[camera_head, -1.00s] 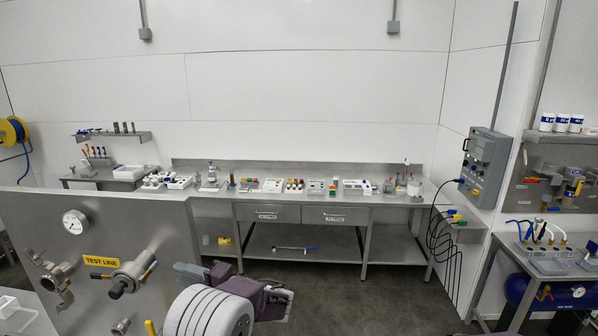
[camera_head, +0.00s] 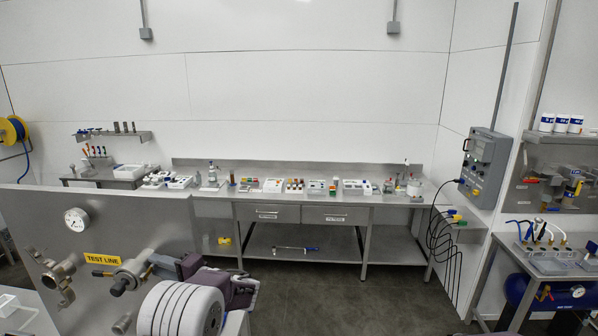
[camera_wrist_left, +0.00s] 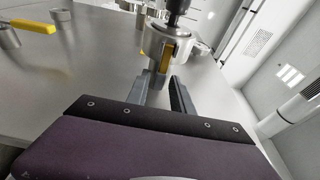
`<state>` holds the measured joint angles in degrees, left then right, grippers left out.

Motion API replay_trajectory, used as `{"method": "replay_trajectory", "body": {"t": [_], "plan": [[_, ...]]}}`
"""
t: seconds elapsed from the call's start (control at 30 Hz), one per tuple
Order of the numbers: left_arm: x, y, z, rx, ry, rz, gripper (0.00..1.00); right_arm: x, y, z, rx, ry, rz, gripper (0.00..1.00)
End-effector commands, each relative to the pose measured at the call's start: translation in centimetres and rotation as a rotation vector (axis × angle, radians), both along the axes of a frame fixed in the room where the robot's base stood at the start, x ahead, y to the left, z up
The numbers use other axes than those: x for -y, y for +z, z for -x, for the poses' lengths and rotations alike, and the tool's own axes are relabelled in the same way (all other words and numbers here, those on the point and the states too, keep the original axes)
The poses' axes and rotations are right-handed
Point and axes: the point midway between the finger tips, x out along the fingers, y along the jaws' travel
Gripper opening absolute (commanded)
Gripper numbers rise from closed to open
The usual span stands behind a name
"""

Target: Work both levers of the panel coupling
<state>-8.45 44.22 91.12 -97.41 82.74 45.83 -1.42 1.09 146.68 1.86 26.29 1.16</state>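The panel coupling (camera_head: 130,274) is a metal fitting on the steel panel at the left, below the yellow TEST LINE label. A lever with a dark and yellow grip (camera_head: 103,273) sticks out on its left side. The coupling's right side is partly hidden by my left gripper (camera_head: 155,264). In the left wrist view the coupling (camera_wrist_left: 160,32) is just ahead, with a yellow strip (camera_wrist_left: 169,50) on its side and a black knob above. My left gripper (camera_wrist_left: 165,82) has its two fingers apart, pointing at the strip; contact cannot be told. My right gripper is not in view.
A pressure gauge (camera_head: 76,219) sits on the panel above the label. Another metal fitting (camera_head: 57,277) is left of the coupling.

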Motion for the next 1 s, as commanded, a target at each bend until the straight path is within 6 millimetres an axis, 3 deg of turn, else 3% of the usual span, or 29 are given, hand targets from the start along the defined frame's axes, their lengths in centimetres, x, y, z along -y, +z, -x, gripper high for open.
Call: {"method": "replay_trajectory", "body": {"t": [0.03,0.1,0.27,0.63,1.0], "plan": [[0.0,0.0,0.0,0.0,0.0,0.0,0.12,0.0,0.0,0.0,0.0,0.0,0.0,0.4],[0.0,0.0,0.0,0.0,0.0,0.0,0.0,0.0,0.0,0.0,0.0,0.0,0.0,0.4],[0.1,-0.1,0.0,0.0,-0.006,0.0,0.0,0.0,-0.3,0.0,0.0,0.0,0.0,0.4],[0.7,-0.3,0.4,0.003,-0.164,-0.001,0.0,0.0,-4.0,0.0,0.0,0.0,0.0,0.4],[0.9,0.0,0.4,0.0,-0.189,0.0,0.0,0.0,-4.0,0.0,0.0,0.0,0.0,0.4]]}}
